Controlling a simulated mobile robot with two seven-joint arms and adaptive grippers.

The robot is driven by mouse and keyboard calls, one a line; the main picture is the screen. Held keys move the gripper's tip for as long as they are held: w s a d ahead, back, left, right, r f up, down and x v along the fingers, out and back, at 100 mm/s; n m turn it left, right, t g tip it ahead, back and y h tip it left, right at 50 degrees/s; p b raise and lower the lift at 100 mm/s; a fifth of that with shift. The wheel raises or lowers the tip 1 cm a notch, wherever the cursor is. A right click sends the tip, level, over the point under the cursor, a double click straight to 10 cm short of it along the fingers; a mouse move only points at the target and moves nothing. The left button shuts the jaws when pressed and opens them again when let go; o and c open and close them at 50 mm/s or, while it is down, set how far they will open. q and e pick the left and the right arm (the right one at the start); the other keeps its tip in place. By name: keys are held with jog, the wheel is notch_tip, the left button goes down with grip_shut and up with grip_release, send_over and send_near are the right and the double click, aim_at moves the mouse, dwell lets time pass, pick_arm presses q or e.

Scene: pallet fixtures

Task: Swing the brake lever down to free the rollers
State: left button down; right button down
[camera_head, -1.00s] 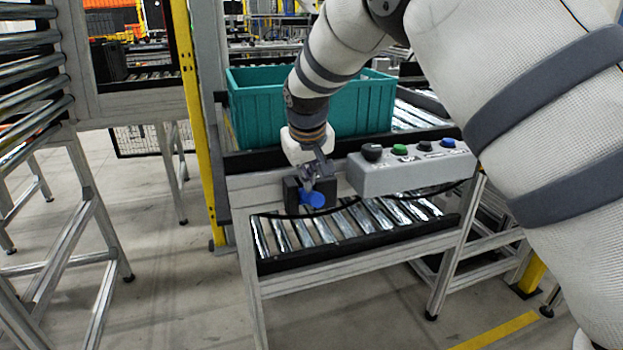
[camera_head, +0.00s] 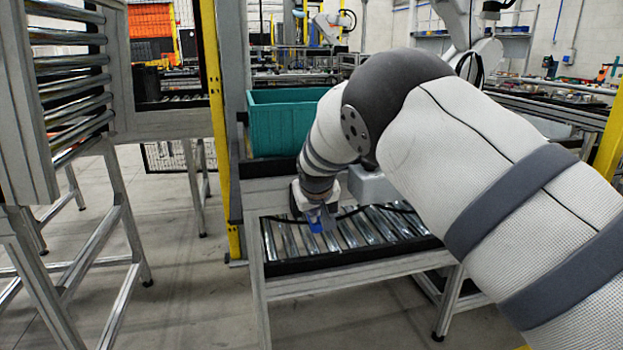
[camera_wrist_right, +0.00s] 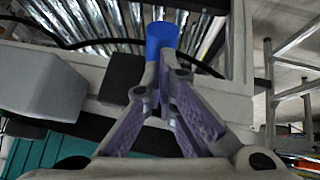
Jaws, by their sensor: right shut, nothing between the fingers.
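In the right wrist view the knob (camera_wrist_right: 162,38) is a blue cylinder just beyond my fingertips, with the black mount (camera_wrist_right: 122,76) to the left. My right gripper (camera_head: 325,209) is at the lever, its fingers shut with nothing between them. In the wrist view the fingertips (camera_wrist_right: 160,76) overlap the knob's near end; I cannot tell if they touch. The lever's arm is hidden behind the gripper. My left gripper is not in view.
Silvery rollers (camera_head: 350,230) lie in the stand beside the lever. A grey button box (camera_head: 371,187) is mostly hidden by my right arm. A teal crate (camera_head: 282,125) stands behind. A yellow post (camera_head: 217,120) rises left of the stand. Open floor lies in front.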

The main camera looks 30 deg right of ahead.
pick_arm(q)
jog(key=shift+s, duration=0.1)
pick_arm(e)
jog(key=shift+s+f, duration=0.2)
jog(key=shift+f, duration=0.55)
jog(key=shift+f, duration=0.1)
